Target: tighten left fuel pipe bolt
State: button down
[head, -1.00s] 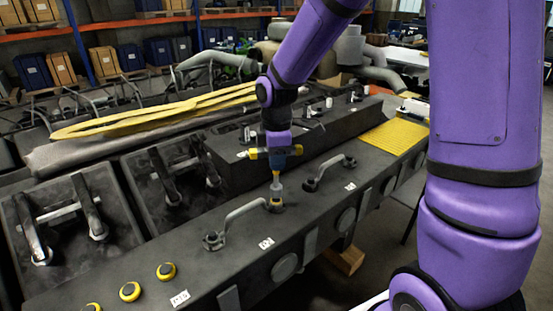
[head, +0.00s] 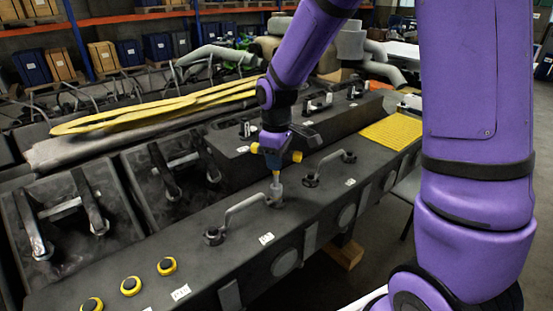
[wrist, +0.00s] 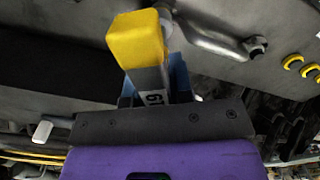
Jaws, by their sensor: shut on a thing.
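A grey fuel pipe (head: 243,206) lies bent on the dark engine top, with a bolted foot at each end. Its left foot (head: 214,236) is clear. In the wrist view the pipe (wrist: 205,38) runs behind the tool to a foot (wrist: 257,46).
A second pipe (head: 333,163) lies to the right on the same surface. Yellow-rimmed caps (head: 131,286) sit front left. A yellow mat (head: 391,131) lies at the far right end, and yellow straps (head: 150,115) lie behind. Dark covers with handles (head: 75,210) stand at left.

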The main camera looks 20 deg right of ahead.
jog(key=m, duration=0.7)
jog(key=shift+m, duration=0.3)
jog(key=m, duration=1.3)
jog(key=shift+a+f, duration=0.1)
jog(key=m, duration=0.6)
jog(key=shift+m, duration=0.3)
